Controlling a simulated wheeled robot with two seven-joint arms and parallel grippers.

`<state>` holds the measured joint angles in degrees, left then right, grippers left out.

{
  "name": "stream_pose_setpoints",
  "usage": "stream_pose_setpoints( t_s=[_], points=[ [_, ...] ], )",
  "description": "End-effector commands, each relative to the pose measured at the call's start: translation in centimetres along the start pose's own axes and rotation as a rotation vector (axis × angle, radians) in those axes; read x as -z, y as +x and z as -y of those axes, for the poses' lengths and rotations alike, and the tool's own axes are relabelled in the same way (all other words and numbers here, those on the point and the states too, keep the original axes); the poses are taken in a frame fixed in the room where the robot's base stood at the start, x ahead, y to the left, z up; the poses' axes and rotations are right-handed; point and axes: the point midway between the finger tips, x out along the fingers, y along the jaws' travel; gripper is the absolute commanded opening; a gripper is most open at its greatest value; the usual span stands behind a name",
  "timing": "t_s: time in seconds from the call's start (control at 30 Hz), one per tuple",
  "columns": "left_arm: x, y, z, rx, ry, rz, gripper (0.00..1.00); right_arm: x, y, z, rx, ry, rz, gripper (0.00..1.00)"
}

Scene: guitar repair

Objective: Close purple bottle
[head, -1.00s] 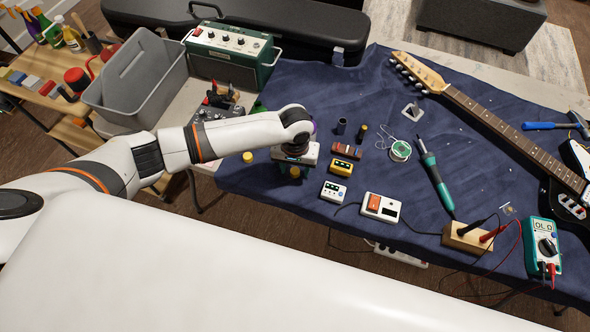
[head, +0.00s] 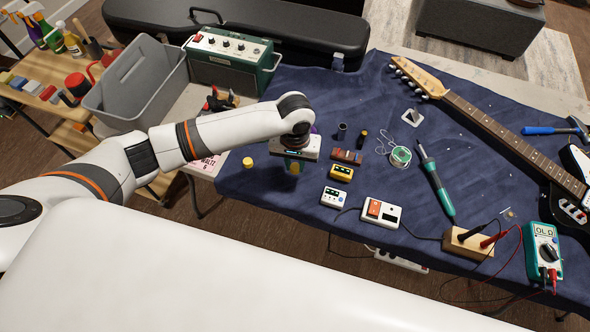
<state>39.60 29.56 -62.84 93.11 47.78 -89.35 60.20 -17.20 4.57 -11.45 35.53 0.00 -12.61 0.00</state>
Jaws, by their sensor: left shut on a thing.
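My left gripper (head: 293,167) hangs over the left part of the blue mat (head: 262,195), pointing down. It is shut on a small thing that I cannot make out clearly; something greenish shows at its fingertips. A small purple patch (head: 315,130), likely part of the purple bottle, shows just behind the gripper's wrist; the rest is hidden by my arm. A yellow cap-like piece (head: 248,162) lies on the mat left of the gripper. My right gripper is not in view.
Right of the gripper are a yellow pedal (head: 341,173), a brown pedal (head: 346,156), a white pedal (head: 334,197) and a dark cylinder (head: 341,131). A solder spool (head: 400,156), soldering iron (head: 436,180) and guitar (head: 510,131) lie farther right. A grey bin (head: 133,95) stands left.

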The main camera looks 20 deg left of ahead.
Motion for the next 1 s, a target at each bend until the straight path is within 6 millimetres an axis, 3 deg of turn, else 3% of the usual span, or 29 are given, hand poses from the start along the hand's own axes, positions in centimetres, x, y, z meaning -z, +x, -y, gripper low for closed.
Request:
stream_pose_setpoints(
  t_s=[0.1,0.3,0.67,0.87,1.0],
  points=[
    [-0.1,-2.4,0.0,0.002,0.001,0.003,0.03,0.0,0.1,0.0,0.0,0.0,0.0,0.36],
    [0.0,-4.6,0.0,0.001,0.0,0.001,0.03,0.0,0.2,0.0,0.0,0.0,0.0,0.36],
    [0.0,-4.9,0.0,-0.001,0.0,0.0,0.03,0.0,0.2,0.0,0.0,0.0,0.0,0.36],
    [0.1,-6.2,-0.5,0.006,0.008,0.007,0.03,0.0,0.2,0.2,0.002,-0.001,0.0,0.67],
    [1.2,-9.9,-2.2,0.017,0.035,0.019,0.03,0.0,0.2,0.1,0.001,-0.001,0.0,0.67]
  ],
)
